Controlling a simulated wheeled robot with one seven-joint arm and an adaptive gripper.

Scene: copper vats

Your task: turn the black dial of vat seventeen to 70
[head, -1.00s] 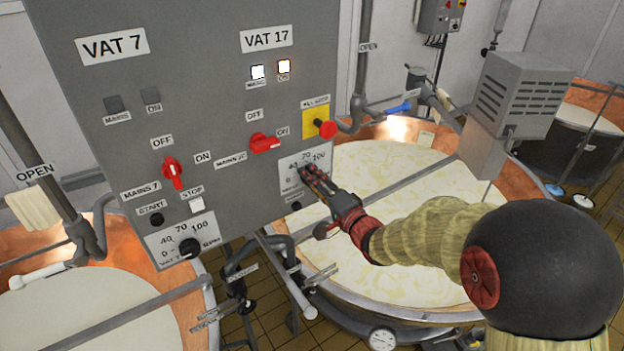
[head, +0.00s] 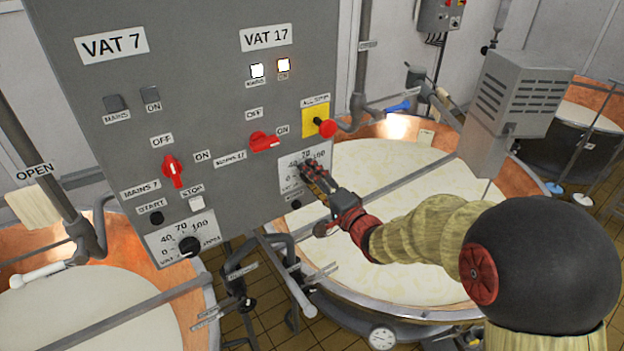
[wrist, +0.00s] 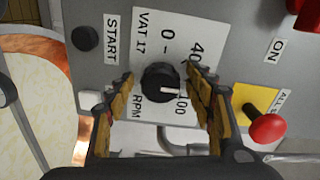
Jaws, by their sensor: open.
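The black dial of vat 17 (wrist: 158,82) sits on a white scale plate (wrist: 150,25), which also shows in the head view (head: 322,155). In the wrist view the plate appears turned on its side. The dial's white mark points right and slightly down in that view, towards the 100 side; the 70 is hidden behind a finger. My gripper (wrist: 160,84) is open, with one finger on each side of the dial. I cannot tell whether the fingers touch it. In the head view my gripper (head: 314,180) covers most of the dial.
Close by are a red knob on a yellow plate (head: 318,120), the red vat 17 switch (head: 264,141) and a black start button (wrist: 86,38). Vat 7's similar dial (head: 189,246) is lower left. Pipes and a copper vat (head: 480,300) lie below and behind.

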